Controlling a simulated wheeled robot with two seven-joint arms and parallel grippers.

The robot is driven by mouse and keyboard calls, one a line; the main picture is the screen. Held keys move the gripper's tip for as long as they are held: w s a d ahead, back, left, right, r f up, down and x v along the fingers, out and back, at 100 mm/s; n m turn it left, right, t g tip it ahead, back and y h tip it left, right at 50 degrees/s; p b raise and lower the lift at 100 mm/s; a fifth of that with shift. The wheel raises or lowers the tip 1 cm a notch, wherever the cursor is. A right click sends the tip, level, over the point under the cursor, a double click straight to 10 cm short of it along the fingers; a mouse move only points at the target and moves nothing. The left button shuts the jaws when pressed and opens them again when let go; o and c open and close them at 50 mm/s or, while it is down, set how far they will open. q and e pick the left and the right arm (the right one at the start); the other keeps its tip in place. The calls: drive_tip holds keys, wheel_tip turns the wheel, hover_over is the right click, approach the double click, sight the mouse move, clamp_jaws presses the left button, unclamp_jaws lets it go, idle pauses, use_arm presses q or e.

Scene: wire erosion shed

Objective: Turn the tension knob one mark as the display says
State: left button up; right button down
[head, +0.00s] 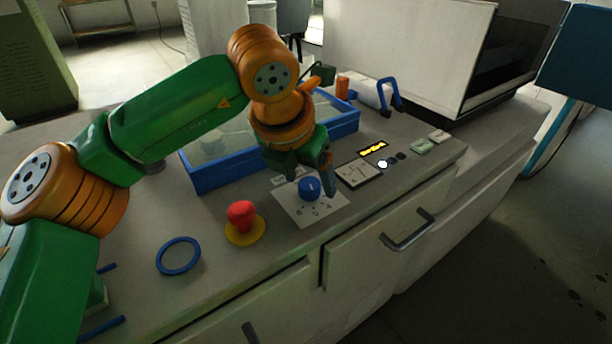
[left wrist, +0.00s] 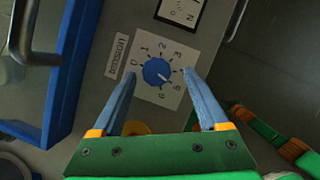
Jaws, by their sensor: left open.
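The blue tension knob (head: 309,188) sits on a white dial plate (head: 290,204) on the bench top. In the left wrist view the knob (left wrist: 157,71) has numerals around it, and a small pale mark shows toward its lower right; the exact setting is hard to read. My left gripper (left wrist: 159,77) is open, with a finger on each side of the knob, seemingly apart from it. In the head view the left gripper (head: 318,182) hangs over the plate. A lit yellow display (head: 373,149) stands to the right; its text is too small to read.
A red mushroom button (head: 241,214) on a yellow base stands left of the plate, near a blue ring (head: 178,256). A blue-rimmed tank (head: 218,175) lies behind. A meter panel (head: 359,174) is just right. The drawer handle (head: 407,232) juts from the bench front.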

use_arm(q)
drive_tip(key=shift+w+f, duration=0.55)
drive_tip(key=shift+f, duration=0.25)
drive_tip(key=shift+s, duration=0.15)
drive_tip(key=c, duration=0.7)
clamp_jaws()
drive_tip(key=shift+r, duration=0.1)
drive_tip(key=m+h+p, duration=0.1)
drive_tip(key=m, duration=0.2)
drive_tip(key=shift+a+r+m+g+p, duration=0.1)
drive_tip(key=shift+m+g+p, duration=0.2)
drive_tip(key=shift+g+p, duration=0.1)
drive_tip(key=m+g+h+p, duration=0.1)
drive_tip(key=m+p, duration=0.1)
drive_tip(key=m, duration=0.1)
drive_tip(key=shift+w, duration=0.2)
drive_tip(key=shift+m+p, duration=0.6)
drive_tip(key=shift+g, duration=0.3)
